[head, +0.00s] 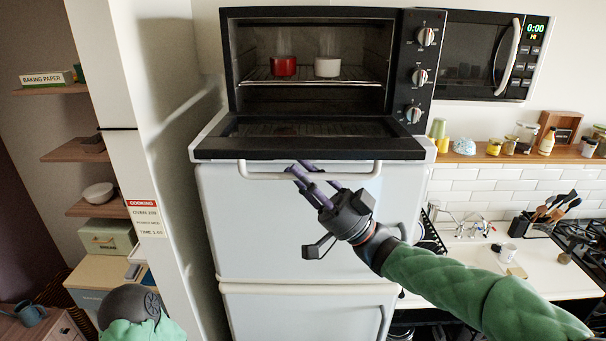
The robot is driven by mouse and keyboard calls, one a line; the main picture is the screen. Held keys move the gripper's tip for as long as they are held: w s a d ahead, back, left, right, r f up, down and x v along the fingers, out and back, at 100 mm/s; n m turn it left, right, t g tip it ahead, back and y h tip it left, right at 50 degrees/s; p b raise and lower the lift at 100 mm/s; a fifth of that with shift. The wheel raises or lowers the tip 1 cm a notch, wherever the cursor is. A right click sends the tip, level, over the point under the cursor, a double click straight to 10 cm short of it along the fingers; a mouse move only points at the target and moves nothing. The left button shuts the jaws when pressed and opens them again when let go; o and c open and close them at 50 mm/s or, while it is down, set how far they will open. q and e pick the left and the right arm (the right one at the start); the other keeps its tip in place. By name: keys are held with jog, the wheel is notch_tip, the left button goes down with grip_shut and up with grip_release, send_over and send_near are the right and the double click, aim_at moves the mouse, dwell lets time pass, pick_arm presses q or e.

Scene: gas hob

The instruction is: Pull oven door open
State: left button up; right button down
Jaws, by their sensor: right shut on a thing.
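The black oven (234,65) stands on top of a white fridge. Its door (325,150) is hinged down and lies about level, with the cavity open to view. The white bar handle (262,177) hangs at the door's front edge. My right gripper (308,180), with purple fingers, is shut on the handle near its middle, coming from below right. The fingers partly hide the bar there. My left gripper is not in view; only a part of my left arm shows at the lower left.
A red ramekin (284,67) and a white ramekin (327,67) steam on the oven's wire rack (300,76). Knobs line the oven's right side. A microwave (480,55) is to the right. A white wall post (125,100) stands close on the left. The fridge front (235,230) lies below the door.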

aim_at(303, 142)
jog(key=r+m+t, duration=0.1)
jog(key=r+m+t+h+p, duration=0.1)
jog(key=r+m+t, duration=0.1)
jog(key=r+m+t+h+p, duration=0.1)
jog(key=r+m, duration=0.1)
jog(key=shift+s, duration=0.3)
jog(key=shift+w+r+m+t+h+p, duration=0.1)
jog(key=shift+r+m+t+h+p, duration=0.3)
jog(key=shift+r+m+t+h, duration=0.35)
jog(key=shift+f+m, duration=0.2)
jog(key=shift+m, duration=0.05)
jog(key=c, duration=1.1)
grip_release()
